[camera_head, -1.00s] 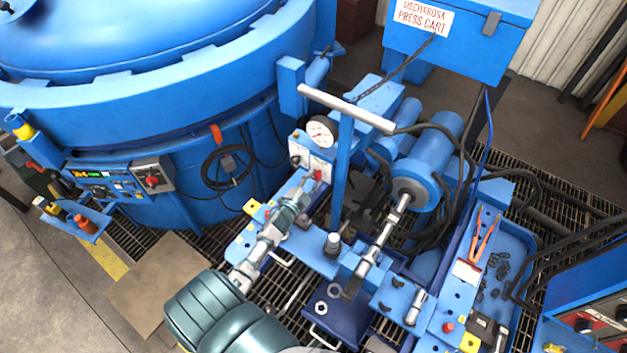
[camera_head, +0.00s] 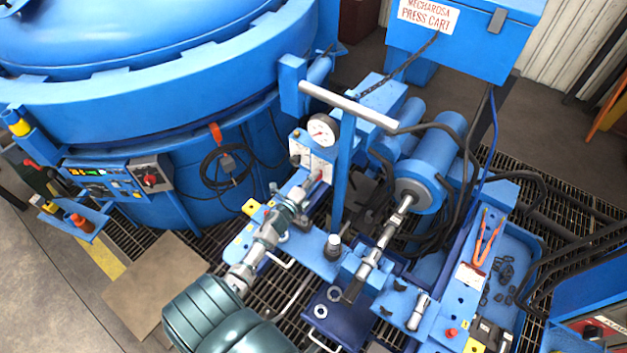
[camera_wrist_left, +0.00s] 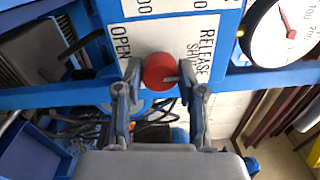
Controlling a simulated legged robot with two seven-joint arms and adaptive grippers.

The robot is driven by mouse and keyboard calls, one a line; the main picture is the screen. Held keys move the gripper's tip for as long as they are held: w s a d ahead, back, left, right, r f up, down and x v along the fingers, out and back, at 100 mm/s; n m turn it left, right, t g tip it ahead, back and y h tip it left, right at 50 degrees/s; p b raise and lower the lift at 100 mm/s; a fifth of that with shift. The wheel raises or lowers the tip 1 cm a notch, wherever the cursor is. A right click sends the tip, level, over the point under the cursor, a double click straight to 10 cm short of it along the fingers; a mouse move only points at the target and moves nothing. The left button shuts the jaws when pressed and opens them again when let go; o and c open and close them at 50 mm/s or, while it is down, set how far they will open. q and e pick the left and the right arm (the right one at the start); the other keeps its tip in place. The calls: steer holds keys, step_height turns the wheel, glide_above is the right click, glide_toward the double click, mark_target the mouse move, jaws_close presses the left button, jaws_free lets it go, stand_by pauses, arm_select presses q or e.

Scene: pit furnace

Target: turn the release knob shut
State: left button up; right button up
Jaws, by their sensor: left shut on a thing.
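The release knob (camera_wrist_left: 159,71) is red and round, on a white panel lettered OPEN and RELEASE SHUT in the left wrist view. My left gripper (camera_wrist_left: 160,82) has a finger on each side of the knob and is shut on it. In the head view my left gripper (camera_head: 307,186) reaches up to the panel (camera_head: 311,163) below the gauge, and its fingers mostly hide the knob. A pale mark shows on the knob's right side. My right gripper is not in view.
A pressure gauge (camera_head: 321,131) sits just above the panel. A blue post with a grey T-handle (camera_head: 347,104) stands close to the right of my gripper. A blue cylinder (camera_head: 429,170) with hoses lies further right. The large blue furnace (camera_head: 130,110) is at left.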

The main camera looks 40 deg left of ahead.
arm_select(q)
steer(key=shift+s+d+f+m, duration=0.1)
steer(key=shift+d+f+m, duration=0.05)
steer(key=shift+f+m, duration=0.2)
steer(key=o, duration=1.1)
steer(key=shift+o, duration=0.2)
steer(key=shift+r, duration=0.1)
steer(key=s+d, duration=0.1)
steer(key=s, duration=1)
steer(key=shift+s+f, duration=0.3)
